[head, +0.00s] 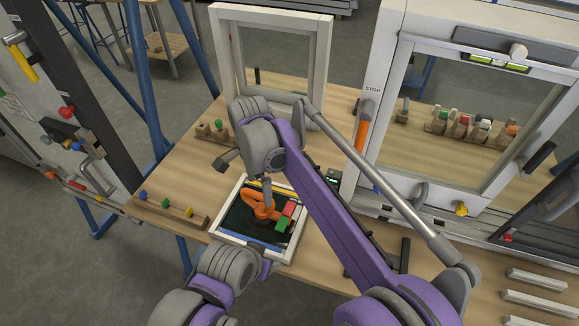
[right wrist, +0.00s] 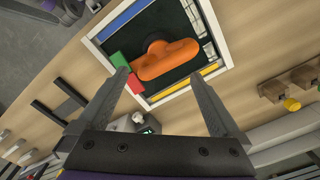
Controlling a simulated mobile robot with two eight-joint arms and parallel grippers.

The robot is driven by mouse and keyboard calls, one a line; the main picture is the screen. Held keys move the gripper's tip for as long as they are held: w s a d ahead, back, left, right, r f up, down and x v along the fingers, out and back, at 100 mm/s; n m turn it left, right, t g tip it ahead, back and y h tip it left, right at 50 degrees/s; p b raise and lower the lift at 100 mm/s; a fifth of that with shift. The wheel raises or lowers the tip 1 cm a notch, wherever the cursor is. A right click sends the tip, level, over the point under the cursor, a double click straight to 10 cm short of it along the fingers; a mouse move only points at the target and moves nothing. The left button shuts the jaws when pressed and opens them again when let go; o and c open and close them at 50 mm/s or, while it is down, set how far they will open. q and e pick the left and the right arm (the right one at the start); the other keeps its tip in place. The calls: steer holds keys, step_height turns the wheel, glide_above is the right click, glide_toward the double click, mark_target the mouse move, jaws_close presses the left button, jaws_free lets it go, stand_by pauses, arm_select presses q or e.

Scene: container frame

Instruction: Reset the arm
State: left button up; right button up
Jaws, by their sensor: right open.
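A small orange jointed arm (head: 262,206) stands on a dark, white-framed board (head: 238,222) on the wooden table. In the right wrist view the orange arm (right wrist: 167,60) lies across the board, its near end by a green block (right wrist: 118,61) and a red block (right wrist: 136,84). My right gripper (head: 244,176) is above the board, partly hidden by its own wrist. In the right wrist view its fingers (right wrist: 162,88) are spread apart with nothing between the tips. The orange arm is beyond the tips; I cannot tell the exact gap. My left gripper is not visible.
A white upright frame (head: 320,55) stands behind the board. A large white windowed panel (head: 383,95) stands on the right. A wooden strip with coloured knobs (head: 167,208) lies left of the board. White bars (head: 540,280) lie at the front right.

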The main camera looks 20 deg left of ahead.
steer(key=d+r+n+t+y+p, duration=0.1)
steer(key=d+r+n+t, duration=0.15)
steer(key=d, duration=2.25)
steer(key=s+d+f+n+t, duration=0.1)
steer(key=s+d+f+n, duration=0.1)
steer(key=s+d, duration=0.5)
steer(key=s+d+f+n+t+h+p, duration=0.1)
steer(key=s+d+f+n+t, duration=0.1)
steer(key=s+d, duration=0.5)
steer(key=d+f+n, duration=0.1)
steer(key=d+f, duration=0.1)
steer(key=d, duration=0.2)
steer(key=shift+s+f, duration=0.15)
steer(key=shift+f, duration=0.05)
